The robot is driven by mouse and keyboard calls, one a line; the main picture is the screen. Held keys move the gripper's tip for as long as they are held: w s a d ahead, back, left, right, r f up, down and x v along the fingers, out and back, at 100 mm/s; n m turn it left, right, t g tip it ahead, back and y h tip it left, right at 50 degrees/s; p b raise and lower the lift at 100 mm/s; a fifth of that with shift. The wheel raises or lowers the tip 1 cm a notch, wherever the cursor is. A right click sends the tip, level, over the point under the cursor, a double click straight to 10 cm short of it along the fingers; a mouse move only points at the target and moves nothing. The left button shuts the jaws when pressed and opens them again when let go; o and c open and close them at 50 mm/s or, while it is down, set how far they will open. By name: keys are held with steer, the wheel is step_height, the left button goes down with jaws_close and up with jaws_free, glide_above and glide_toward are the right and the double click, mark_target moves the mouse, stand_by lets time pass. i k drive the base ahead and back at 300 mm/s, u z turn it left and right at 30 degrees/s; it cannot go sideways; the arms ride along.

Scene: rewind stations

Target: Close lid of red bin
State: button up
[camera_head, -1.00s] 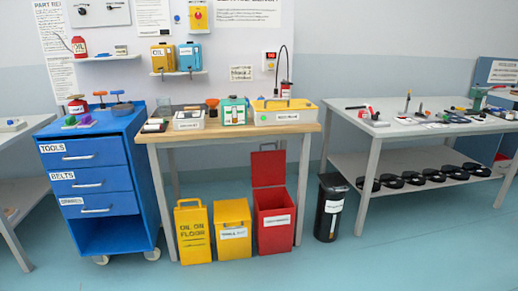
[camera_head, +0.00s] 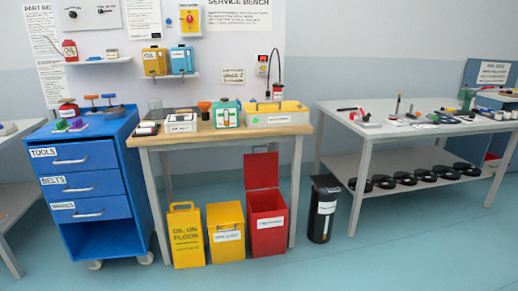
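The red bin (camera_head: 267,228) stands on the floor under the right part of the wooden service bench. Its red lid (camera_head: 261,170) is open and stands upright at the back of the bin, and the dark inside shows below it. A white label is on the bin's front. My gripper is not in view.
A yellow bin (camera_head: 226,236) and a yellow oil-on-floor sign (camera_head: 186,237) stand left of the red bin. A black bin (camera_head: 322,210) stands to its right. The wooden bench top (camera_head: 215,134) overhangs the bins. The blue drawer cart (camera_head: 90,190) is at left. Floor in front is clear.

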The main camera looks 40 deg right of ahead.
mark_target(261, 170)
steer(key=z, duration=0.05)
steer(key=i, duration=0.9)
steer(key=u, duration=0.05)
